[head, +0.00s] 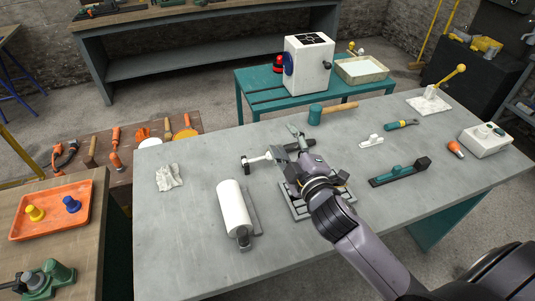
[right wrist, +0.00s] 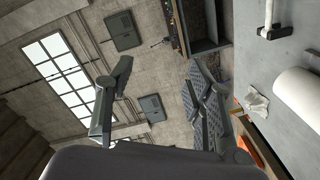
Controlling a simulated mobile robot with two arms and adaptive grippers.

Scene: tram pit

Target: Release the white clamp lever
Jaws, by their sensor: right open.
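A lever with a yellow knob (head: 461,69) stands tilted up from a white clamp body on a white base plate (head: 428,106), at the table's far right in the head view. A smaller white object (head: 371,141) lies nearer; I cannot tell its kind. My right gripper (head: 286,142) is open and empty above the middle of the table, well to the left of the lever and apart from it. Its spread fingers also show in the right wrist view (right wrist: 160,100), with nothing between them. The lever is not in the wrist view. My left gripper is not in view.
The grey table (head: 185,240) holds a white roll (head: 234,207), a T-handled tool (head: 262,159), a mallet (head: 330,112), a teal-handled tool (head: 402,125), a dark flat tool (head: 400,172) and a white box (head: 486,140). A dark slotted plate (head: 325,211) lies below my right gripper.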

